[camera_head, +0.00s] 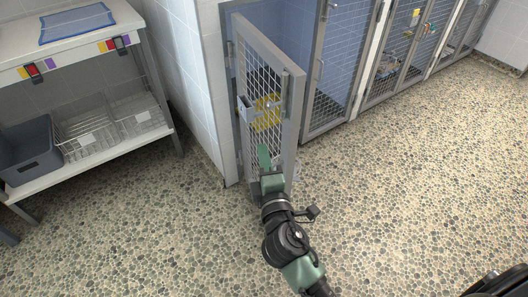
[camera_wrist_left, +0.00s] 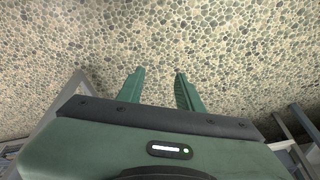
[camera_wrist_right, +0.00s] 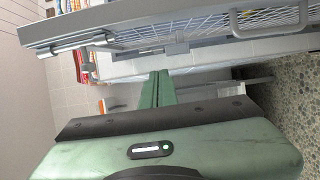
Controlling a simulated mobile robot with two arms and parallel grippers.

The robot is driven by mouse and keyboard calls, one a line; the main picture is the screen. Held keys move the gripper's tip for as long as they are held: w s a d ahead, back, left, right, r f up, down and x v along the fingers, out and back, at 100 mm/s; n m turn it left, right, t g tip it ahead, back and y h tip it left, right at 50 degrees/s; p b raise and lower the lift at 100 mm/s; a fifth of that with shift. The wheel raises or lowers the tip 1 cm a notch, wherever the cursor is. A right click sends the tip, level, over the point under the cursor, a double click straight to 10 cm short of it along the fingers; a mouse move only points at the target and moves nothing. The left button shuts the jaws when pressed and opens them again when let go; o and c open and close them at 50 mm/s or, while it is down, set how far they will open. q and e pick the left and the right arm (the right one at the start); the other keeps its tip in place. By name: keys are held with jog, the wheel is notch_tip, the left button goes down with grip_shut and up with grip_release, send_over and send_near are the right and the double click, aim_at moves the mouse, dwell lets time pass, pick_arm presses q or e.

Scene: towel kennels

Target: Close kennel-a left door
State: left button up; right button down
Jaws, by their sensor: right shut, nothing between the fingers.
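The kennel's left door (camera_head: 294,104), a grey frame with wire mesh, stands swung out from the kennel front in the head view. It also shows across the top of the right wrist view (camera_wrist_right: 130,20). My right gripper (camera_head: 264,153) is shut and empty, its fingertips close beside the lower part of the door; I cannot tell if they touch it. Its closed fingers also show in the right wrist view (camera_wrist_right: 159,80). My left gripper (camera_wrist_left: 158,76) is open and empty above the pebbled floor; it is out of the head view.
A shelf unit (camera_head: 100,168) with a grey bin (camera_head: 28,150), wire baskets (camera_head: 90,130) and a blue towel (camera_head: 76,23) stands at the left. More closed kennel doors (camera_head: 338,70) run to the right. The pebbled floor (camera_head: 420,190) is clear on the right.

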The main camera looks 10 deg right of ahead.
aim_at(272, 128)
jog(key=shift+w+d, duration=0.75)
jog(key=shift+w, duration=0.8)
jog(key=shift+w+d, duration=0.8)
jog(key=shift+w, duration=0.8)
jog(key=shift+w+d, duration=0.75)
jog(key=shift+w, duration=0.8)
